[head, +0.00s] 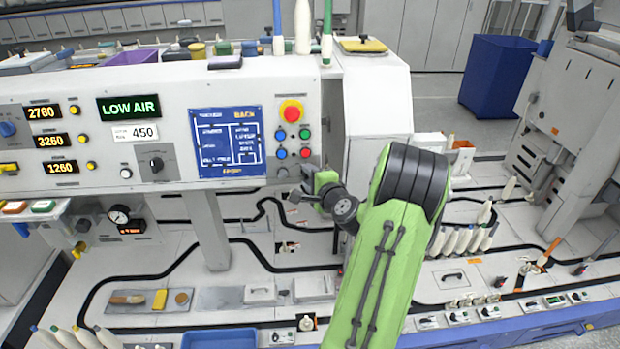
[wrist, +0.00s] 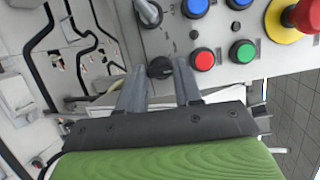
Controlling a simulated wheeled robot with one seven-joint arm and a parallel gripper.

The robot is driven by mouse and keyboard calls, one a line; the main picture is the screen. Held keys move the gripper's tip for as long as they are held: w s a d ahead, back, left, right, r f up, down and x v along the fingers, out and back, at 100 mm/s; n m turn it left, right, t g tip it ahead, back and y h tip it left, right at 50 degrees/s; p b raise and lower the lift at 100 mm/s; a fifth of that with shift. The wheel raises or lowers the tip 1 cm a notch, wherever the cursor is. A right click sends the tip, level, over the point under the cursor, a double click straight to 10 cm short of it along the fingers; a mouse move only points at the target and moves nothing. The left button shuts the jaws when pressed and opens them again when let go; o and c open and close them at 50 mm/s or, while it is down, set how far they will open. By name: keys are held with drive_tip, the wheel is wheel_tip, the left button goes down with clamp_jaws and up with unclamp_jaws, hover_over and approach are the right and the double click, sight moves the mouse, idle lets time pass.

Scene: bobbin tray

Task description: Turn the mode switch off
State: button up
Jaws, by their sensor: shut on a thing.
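My gripper (wrist: 160,72) is at the lower edge of the button panel, with its two grey fingers on either side of a dark round knob (wrist: 160,68). This knob appears to be the mode switch; I see no label on it, and its pointer direction cannot be told. In the head view my gripper (head: 305,191) is small, just below the buttons, and largely hides this knob. A second grey knob with a lever-like grip (wrist: 148,12) is beside it, outside the fingers. Another black rotary knob (head: 152,163) is further left on the console face.
Close to the fingers are a red button (wrist: 203,60), a green button (wrist: 242,51) and a blue button (wrist: 195,6). A red mushroom button on yellow (head: 292,112) is above them. White bobbins (head: 465,240) stand to the right.

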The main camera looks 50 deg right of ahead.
idle(0.3)
drive_tip(key=o, duration=1)
drive_tip(key=shift+o, duration=0.2)
drive_tip(key=b+v, duration=0.3)
drive_tip(key=v, duration=1.2)
drive_tip(key=shift+s+r, duration=0.25)
drive_tip(key=shift+s, duration=0.05)
drive_tip(key=shift+a, duration=0.1)
